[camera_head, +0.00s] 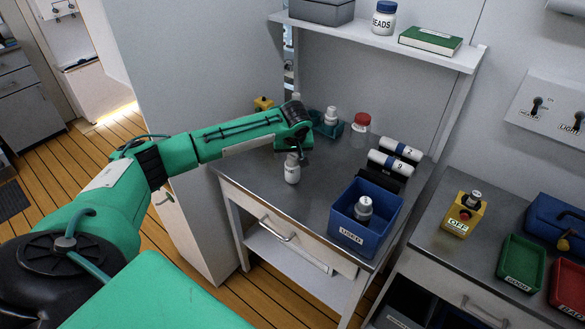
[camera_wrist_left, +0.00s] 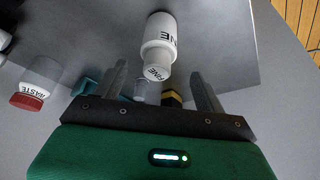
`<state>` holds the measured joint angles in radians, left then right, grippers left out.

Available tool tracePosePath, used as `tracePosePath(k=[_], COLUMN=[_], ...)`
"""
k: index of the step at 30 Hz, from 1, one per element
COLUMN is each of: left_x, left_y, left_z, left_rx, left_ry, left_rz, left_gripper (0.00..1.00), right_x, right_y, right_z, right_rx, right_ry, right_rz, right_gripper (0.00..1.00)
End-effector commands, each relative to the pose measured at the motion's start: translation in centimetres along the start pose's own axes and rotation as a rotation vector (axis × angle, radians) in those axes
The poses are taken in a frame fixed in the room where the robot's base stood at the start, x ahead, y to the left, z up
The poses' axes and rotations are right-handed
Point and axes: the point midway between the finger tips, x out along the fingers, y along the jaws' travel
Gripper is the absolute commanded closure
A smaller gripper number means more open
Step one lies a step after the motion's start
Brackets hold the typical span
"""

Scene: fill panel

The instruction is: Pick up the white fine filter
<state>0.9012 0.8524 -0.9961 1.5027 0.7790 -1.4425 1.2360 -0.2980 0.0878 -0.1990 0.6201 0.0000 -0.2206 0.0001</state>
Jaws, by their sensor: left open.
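The white fine filter (camera_head: 292,172) stands upright on the steel counter near its left front edge. In the left wrist view it shows as a white bottle shape (camera_wrist_left: 160,32) with a narrower neck, both marked "FINE". My left gripper (camera_head: 303,152) is right above and beside its top in the head view. In the left wrist view the open fingers (camera_wrist_left: 158,70) stand on either side of the line to the neck, with nothing clamped between them. I cannot tell exactly how far the neck reaches between the fingers. My right gripper is not in view.
A blue "USED" bin (camera_head: 358,238) with a grey filter stands on the counter at right. A red-lidded jar (camera_head: 361,130), a teal tray (camera_head: 318,125) with another white piece, and numbered white cylinders (camera_head: 390,164) are behind. The counter between filter and bin is clear.

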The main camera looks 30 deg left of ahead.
Motion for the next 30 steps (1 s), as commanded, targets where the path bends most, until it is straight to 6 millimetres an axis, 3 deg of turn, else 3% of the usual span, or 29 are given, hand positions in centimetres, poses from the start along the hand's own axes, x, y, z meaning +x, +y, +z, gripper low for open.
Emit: tracePosePath(k=[3, 9, 17, 25, 30], left_x=[1.3, 3.7, 4.1, 4.1, 4.1], left_y=[0.3, 0.3, 0.3, 0.3, 0.3], left_z=[-0.2, -0.1, -0.1, -0.1, -0.1], left_rx=[0.0, 0.001, 0.001, 0.001, 0.001], left_ry=[-0.001, 0.0, 0.001, 0.001, 0.001], left_rz=[-0.001, -0.001, 0.001, 0.001, 0.001], left_gripper=[0.28, 0.28, 0.28, 0.77, 0.78], right_x=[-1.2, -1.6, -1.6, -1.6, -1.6], right_y=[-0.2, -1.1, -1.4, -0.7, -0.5], right_z=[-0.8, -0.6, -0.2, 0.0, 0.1], right_rx=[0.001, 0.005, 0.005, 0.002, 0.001], right_ry=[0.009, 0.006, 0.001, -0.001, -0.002], right_rz=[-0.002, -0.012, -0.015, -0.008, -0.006], right_gripper=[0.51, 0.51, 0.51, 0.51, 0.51])
